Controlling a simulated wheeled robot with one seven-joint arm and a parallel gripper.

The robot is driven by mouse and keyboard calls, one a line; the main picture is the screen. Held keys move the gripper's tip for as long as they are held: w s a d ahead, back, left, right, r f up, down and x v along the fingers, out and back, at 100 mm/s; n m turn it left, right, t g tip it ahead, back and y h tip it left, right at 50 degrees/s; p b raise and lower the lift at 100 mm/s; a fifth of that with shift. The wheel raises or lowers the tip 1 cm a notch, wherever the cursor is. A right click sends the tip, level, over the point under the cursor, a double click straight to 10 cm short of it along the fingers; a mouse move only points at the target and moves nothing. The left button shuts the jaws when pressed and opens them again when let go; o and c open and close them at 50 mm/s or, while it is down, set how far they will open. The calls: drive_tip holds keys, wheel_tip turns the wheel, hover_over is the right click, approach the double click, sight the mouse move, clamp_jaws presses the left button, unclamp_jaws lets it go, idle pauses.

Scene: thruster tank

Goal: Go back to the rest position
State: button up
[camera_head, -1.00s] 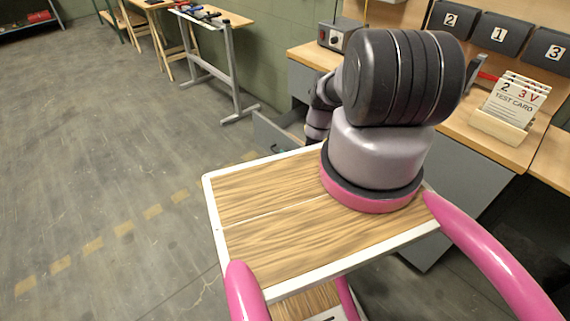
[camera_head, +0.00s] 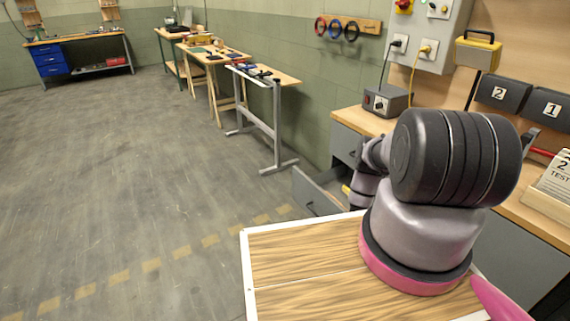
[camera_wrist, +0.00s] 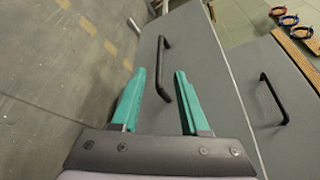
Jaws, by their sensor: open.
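My gripper (camera_wrist: 160,98) shows in the wrist view with its two green fingers spread apart and nothing between them. Beyond the fingers is a grey drawer front with a black bar handle (camera_wrist: 163,68). The handle lies between and past the fingertips; I cannot tell how far off it is. In the head view my arm rises from my wood-topped base and reaches toward the workbench (camera_head: 372,120). My gripper is hidden there behind my arm. An open grey drawer (camera_head: 318,192) juts out from under the bench beside my arm.
A second black handle (camera_wrist: 274,98) is on the grey front to the right. A grey box with a dial (camera_head: 386,100) stands on the bench. A card holder (camera_head: 548,203) is at the right. A metal-legged table (camera_head: 265,118) stands further back. The floor at left is clear.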

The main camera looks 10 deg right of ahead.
drive_tip(key=w+a+r+n+t+y, duration=0.1)
drive_tip(key=w+a+r+n+y, duration=0.3)
drive_tip(key=w+r, duration=0.7)
drive_tip(key=w+a+r+n+g+y, duration=0.1)
drive_tip(key=a+r+n+g+y, duration=0.25)
drive_tip(key=r, duration=0.85)
drive_tip(key=w+a+r+n+g+y, duration=0.15)
drive_tip(key=a+r+y, duration=0.25)
drive_tip(key=r, duration=0.7)
drive_tip(key=w+a+r+n+g+y, duration=0.1)
drive_tip(key=a+r+n+g+y, duration=0.25)
drive_tip(key=r, duration=0.85)
drive_tip(key=s+a+r+n+g+h, duration=0.2)
drive_tip(key=s+r+n+g, duration=0.15)
drive_tip(key=s+r, duration=0.55)
drive_tip(key=s+a+r+n+g+h, duration=0.1)
drive_tip(key=s+r+n+g+h, duration=0.2)
drive_tip(key=s+r, duration=0.7)
drive_tip(key=s+d+r+t+h, duration=0.3)
drive_tip(key=s+d+r+h, duration=0.1)
drive_tip(key=s, duration=0.5)
drive_tip(key=s+d+r+n+t+h, duration=0.1)
drive_tip(key=s+d+r+h, duration=0.3)
drive_tip(key=s+r, duration=0.5)
drive_tip(key=d+t, duration=0.1)
drive_tip(key=d, duration=0.1)
drive_tip(key=shift+d+t, duration=0.4)
drive_tip(key=shift+s+r, duration=0.1)
